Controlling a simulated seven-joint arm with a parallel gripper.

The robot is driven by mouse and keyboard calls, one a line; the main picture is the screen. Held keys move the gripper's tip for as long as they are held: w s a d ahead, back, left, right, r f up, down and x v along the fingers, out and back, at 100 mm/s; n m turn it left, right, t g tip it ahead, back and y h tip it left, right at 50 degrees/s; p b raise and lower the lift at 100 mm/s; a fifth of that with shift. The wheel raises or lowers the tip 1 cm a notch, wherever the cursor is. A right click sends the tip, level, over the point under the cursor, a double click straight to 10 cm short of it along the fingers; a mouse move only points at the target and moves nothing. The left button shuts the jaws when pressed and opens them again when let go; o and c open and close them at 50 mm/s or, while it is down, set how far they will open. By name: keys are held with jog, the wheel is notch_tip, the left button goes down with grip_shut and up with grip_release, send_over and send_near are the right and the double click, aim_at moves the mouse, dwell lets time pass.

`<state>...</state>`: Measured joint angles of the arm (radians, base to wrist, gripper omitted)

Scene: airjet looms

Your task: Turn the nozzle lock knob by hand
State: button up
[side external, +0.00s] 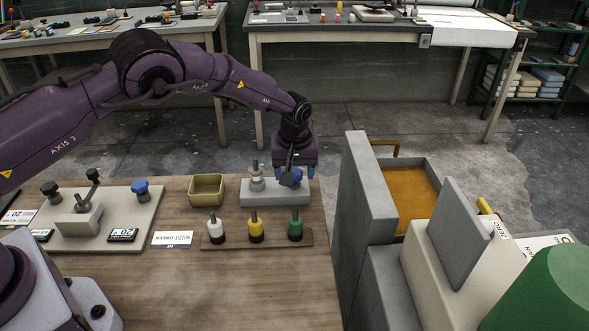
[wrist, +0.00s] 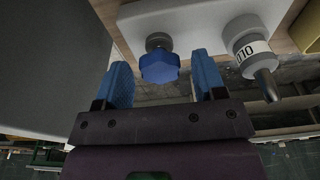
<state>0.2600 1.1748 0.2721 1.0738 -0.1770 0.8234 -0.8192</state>
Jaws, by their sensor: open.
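A blue lobed knob (wrist: 159,67) on a short grey stem sits on the pale grey nozzle block (wrist: 205,22). A grey nozzle (wrist: 249,52) with a white label stands on the same block. My gripper (wrist: 161,82) is open, with its blue fingers on either side of the knob in the wrist view and gaps on both sides. In the side view, my gripper (side external: 297,173) is low over the right end of the block (side external: 262,198), beside the nozzle (side external: 256,177). There the fingers largely hide the knob.
A tall grey panel (side external: 366,200) stands close to the right. A tan bin (side external: 207,188) is left of the block. A rack (side external: 275,240) with white, yellow and green nozzles lies in front. A plate (side external: 70,237) with another blue knob (side external: 140,188) is at left.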

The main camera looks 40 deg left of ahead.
jog(key=shift+r, duration=3)
notch_tip(320, 180, up, 12)
jog(key=s+d, duration=0.1)
jog(key=s+a+r+m+t, duration=0.1)
jog(key=s+a+r+m, duration=0.1)
jog(key=s, duration=0.9)
jog(key=s+a+r+m+t, duration=0.1)
jog(key=s+r+m, duration=0.3)
jog(key=s, duration=0.8)
jog(key=s+a+r+m+t+h, duration=0.1)
jog(key=s+r, duration=0.4)
jog(key=s, duration=0.6)
jog(key=shift+s+a+r+m+t, duration=0.4)
jog(key=shift+a+m+t, duration=0.3)
jog(key=shift+a+m, duration=0.2)
